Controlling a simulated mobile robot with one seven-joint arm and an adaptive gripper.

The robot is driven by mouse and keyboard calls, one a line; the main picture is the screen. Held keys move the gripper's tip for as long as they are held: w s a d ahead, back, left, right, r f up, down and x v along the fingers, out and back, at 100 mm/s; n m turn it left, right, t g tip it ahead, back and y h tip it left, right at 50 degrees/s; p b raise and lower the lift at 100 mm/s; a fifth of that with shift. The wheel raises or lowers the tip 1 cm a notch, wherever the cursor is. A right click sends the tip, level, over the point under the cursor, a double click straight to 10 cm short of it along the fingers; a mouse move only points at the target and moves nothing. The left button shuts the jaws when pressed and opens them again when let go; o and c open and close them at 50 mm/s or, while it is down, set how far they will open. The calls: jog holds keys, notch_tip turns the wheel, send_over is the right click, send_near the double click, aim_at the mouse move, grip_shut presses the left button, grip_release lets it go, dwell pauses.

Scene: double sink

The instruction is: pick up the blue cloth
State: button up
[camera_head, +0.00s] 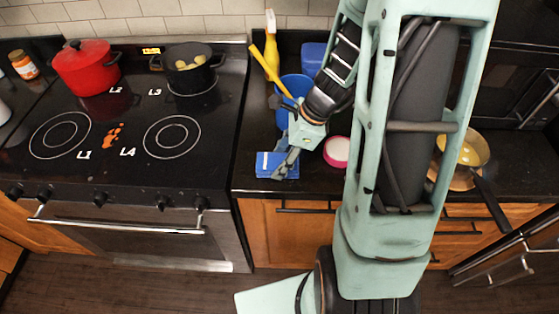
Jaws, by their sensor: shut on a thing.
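The blue cloth (266,163) is a small flat blue piece near the front edge of the dark counter, just right of the stove. My gripper (284,165) comes down from the upper right and is shut on the cloth at its right part. The fingers cover some of the cloth there. I cannot tell whether the cloth is lifted clear of the counter.
A blue bucket (296,86) with a yellow-handled tool (268,72) stands behind my gripper. A yellow bottle (271,48) is at the back. A pink-rimmed white bowl (337,152) sits to the right. A red pot (86,69) and black pot (188,70) are on the stove.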

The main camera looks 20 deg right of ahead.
jog(key=shift+r, duration=0.15)
jog(key=shift+r+p, duration=0.95)
jog(key=shift+p, duration=0.05)
jog(key=s+d+r+p, duration=0.5)
jog(key=s+r, duration=0.5)
jog(key=s, duration=0.3)
jog(key=shift+r, duration=0.4)
jog(key=shift+d, duration=0.1)
